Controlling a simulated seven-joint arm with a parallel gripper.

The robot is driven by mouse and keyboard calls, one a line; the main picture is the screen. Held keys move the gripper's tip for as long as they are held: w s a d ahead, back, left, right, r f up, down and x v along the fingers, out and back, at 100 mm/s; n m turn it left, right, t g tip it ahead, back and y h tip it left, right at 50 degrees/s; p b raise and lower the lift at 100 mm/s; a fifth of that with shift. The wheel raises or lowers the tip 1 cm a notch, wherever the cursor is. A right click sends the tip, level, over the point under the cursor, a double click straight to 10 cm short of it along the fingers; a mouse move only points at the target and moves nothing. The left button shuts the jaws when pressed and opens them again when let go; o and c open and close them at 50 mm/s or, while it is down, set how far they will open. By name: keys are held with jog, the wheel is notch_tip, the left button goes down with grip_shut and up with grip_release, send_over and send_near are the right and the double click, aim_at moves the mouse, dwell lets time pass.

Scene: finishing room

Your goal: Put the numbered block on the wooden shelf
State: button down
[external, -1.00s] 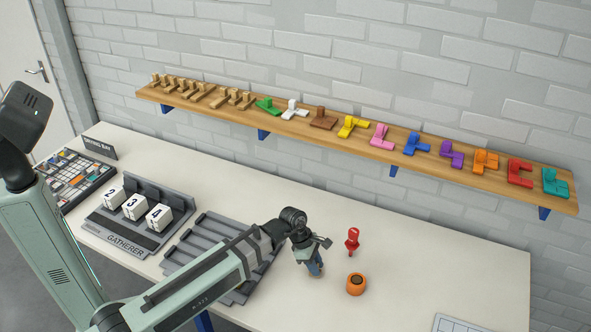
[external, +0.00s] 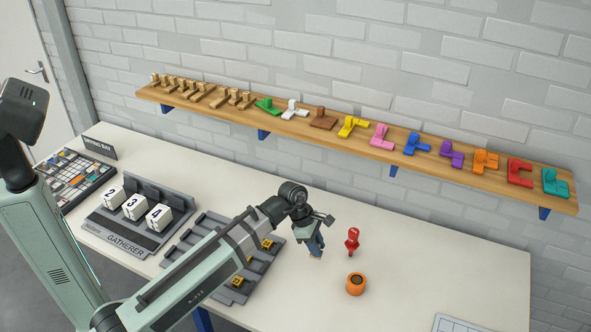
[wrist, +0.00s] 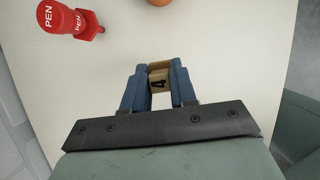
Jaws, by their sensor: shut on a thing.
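The long wooden shelf (external: 282,125) is on the brick wall behind, above and apart from my gripper. It holds several wooden pieces at its left and a row of coloured shapes.
A red pen holder (external: 352,241) and an orange round thing (external: 356,284) stand right of my gripper. A grey rack (external: 211,228) with yellow pieces lies left, partly behind my arm. The gatherer tray (external: 118,238) holds white numbered cubes. The table's right side is mostly clear.

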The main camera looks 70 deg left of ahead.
jog(key=shift+w+a+r, duration=0.15)
jog(key=shift+a+r, duration=0.2)
jog(key=shift+r, duration=0.05)
jog(key=a+r+n+y, duration=0.1)
jog(key=a+r+n, duration=0.1)
jog(key=a+r, duration=0.85)
jog(key=a+r+n, duration=0.2)
jog(key=a+r, duration=0.5)
jog(key=a, duration=0.6)
jog(key=s+a+r+n+y, duration=0.1)
jog(key=s+a+r+n, duration=0.1)
jog(key=s+a+r, duration=0.45)
jog(key=s+a+r+n+t, duration=0.1)
jog(key=s+a+r, duration=0.3)
jog(key=a+r, duration=0.55)
jog(key=s+a+r+n+y, duration=0.1)
jog(key=s+a+r+n, duration=0.1)
jog(key=s+a+r, duration=0.45)
jog(key=a+f+n+y, duration=0.2)
jog(key=a+f+n, duration=0.15)
jog(key=a, duration=1.45)
jog(key=shift+s+f, duration=0.15)
jog(key=shift+f, duration=2.55)
jog(key=shift+s+f, duration=0.15)
jog(key=shift+f, duration=2.5)
jog(key=shift+f+h, duration=0.15)
jog(key=shift+h, duration=0.15)
